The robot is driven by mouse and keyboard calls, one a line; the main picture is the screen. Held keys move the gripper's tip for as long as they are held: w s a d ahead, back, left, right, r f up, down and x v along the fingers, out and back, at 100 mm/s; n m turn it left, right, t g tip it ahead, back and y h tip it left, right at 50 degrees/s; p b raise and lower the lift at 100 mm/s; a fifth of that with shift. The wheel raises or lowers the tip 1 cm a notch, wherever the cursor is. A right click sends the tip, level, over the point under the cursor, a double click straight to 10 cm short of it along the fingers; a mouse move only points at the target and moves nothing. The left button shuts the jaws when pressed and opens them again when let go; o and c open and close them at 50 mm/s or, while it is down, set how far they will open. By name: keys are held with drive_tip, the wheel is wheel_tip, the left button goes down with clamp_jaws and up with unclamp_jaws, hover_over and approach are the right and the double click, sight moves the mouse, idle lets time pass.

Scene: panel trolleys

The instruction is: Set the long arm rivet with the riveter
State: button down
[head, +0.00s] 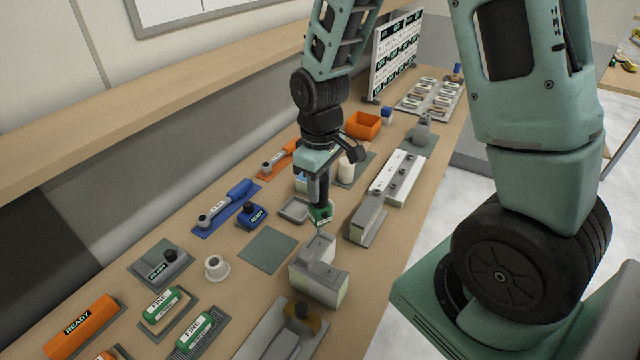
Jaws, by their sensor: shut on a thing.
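My gripper (320,190) is shut on a small green tool (320,214) with a pale label, and holds it upright. From this view I cannot tell for sure that this is the riveter. The tool's lower end is just behind and above a grey and white block fixture (318,272); I cannot tell whether they touch. A long white bar with several dark studs (396,178) lies to the right, ending in a grey block (368,222). I cannot make out which stud or part is the long arm rivet.
A bare dark green mat (268,250) lies left of the fixture. An orange bin (363,125) and sign board (396,55) stand behind.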

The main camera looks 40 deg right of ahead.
idle(0.4)
wheel_tip(320, 180, up, 6)
drive_tip(key=p, duration=0.5)
drive_tip(key=shift+r, duration=0.1)
idle(0.4)
